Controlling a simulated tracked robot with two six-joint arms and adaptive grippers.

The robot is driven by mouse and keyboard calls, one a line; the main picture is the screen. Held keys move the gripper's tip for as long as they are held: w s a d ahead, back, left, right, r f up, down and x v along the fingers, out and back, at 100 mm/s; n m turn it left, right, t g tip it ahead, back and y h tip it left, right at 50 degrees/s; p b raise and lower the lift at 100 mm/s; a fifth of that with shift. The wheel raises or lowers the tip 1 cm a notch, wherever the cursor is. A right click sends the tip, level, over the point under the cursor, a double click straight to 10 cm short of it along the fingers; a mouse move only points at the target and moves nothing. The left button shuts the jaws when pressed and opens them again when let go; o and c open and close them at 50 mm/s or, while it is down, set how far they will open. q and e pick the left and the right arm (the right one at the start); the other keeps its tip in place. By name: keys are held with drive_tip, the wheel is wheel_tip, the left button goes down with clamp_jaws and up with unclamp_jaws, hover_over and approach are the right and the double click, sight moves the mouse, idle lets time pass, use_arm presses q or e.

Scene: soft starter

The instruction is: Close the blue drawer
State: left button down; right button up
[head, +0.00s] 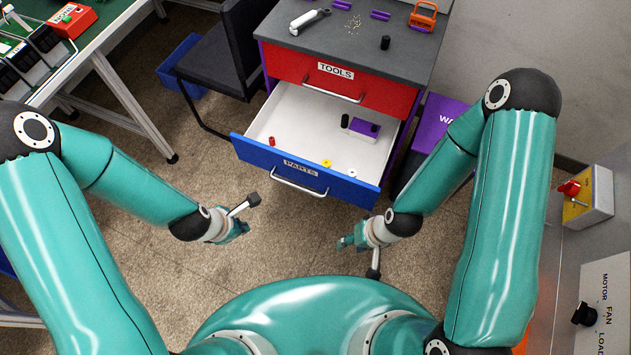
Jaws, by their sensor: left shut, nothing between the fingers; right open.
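The blue drawer (259,159), labelled PARTS, stands pulled out of the cabinet, below the shut red TOOLS drawer (384,98). Its silver handle (299,188) is on the front. Inside its white tray lie a red piece, a yellow ring, a white ring, a black cylinder and a purple-and-white block. My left gripper (250,214) is shut and empty, in front of the drawer's left part and apart from it. My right gripper (356,256) is open and empty, below the drawer's right end and apart from the handle.
A black chair (215,68) and a blue bin (184,65) stand left of the cabinet. A purple box (441,112) stands to its right, partly behind my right arm. A green workbench (104,22) is at upper left. Grey electrical boxes (603,282) line the right side. Floor before the drawer is clear.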

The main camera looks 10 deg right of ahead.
use_arm(q)
drive_tip(key=w+d+f+n+t+b, duration=0.2)
drive_tip(key=w+f+n+t+b, duration=0.15)
drive_tip(key=w+n+b, duration=0.4)
drive_tip(key=t+h+b, duration=0.4)
drive_tip(key=b, duration=2.5)
approach(319, 171)
drive_tip(key=shift+m, duration=0.25)
drive_tip(key=b+x, duration=0.1)
drive_tip(key=x, duration=0.4)
drive_tip(key=shift+w+d+f, duration=0.1)
drive_tip(key=shift+d+f, duration=0.05)
drive_tip(key=shift+f, duration=0.25)
drive_tip(key=shift+w+d, duration=0.25)
drive_tip(key=shift+w, duration=0.25)
use_arm(e)
wheel_tip(319, 171, down, 40)
drive_tip(key=shift+f, duration=0.2)
